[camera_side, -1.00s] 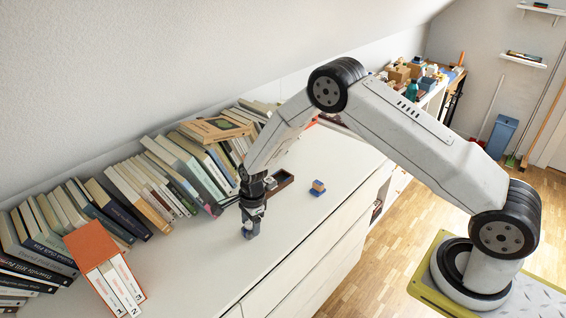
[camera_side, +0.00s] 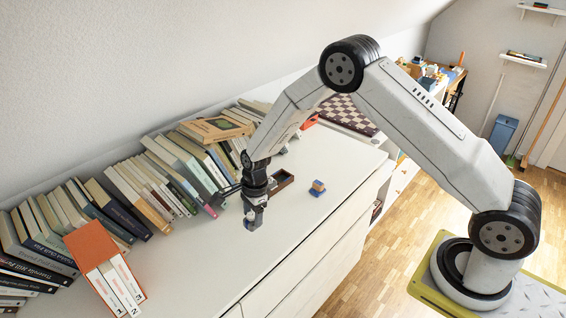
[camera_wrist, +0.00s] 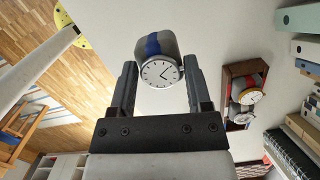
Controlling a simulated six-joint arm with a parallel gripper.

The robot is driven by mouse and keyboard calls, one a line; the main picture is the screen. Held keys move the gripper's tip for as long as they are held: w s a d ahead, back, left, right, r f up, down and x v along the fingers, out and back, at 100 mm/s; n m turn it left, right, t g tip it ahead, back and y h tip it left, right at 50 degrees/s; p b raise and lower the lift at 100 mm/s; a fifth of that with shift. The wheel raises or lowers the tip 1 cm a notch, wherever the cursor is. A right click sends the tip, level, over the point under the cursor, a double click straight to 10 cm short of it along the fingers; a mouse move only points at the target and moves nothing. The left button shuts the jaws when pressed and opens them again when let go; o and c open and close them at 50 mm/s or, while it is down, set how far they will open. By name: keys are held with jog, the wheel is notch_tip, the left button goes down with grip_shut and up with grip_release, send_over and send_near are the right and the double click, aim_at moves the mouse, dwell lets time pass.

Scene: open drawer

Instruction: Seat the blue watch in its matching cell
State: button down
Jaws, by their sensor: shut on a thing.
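My gripper (camera_side: 254,217) points down above the white cabinet top, in front of the row of books. In the wrist view it is shut on the blue watch (camera_wrist: 153,44): a grey cushion with a blue band and a round white dial, held between the two fingers. The dark brown watch tray (camera_side: 283,180) lies just right of my gripper in the side view. In the wrist view the tray (camera_wrist: 228,83) is to the right of the held watch, apart from it. Watches with round dials (camera_wrist: 251,96) sit in it; one has a gold rim. I cannot tell which cell is empty.
A small blue and tan block (camera_side: 317,187) stands right of the tray. Leaning books (camera_side: 185,165) line the wall behind, and an orange-and-white binder set (camera_side: 104,268) stands at front left. A checkered board (camera_side: 350,113) lies farther back. The cabinet top's front area is clear.

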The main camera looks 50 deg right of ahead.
jog(key=s+d+r, duration=0.1)
jog(key=s+r, duration=0.7)
jog(key=s, duration=0.4)
jog(key=shift+s+r, duration=0.25)
jog(key=shift+s, duration=0.1)
jog(key=w+d, duration=0.4)
jog(key=d, duration=0.5)
jog(key=w+d+r, duration=0.1)
jog(key=w+d, duration=0.4)
jog(key=d, duration=0.4)
jog(key=shift+d+r, duration=0.15)
jog(key=shift+d, duration=0.05)
jog(key=shift+w, duration=0.15)
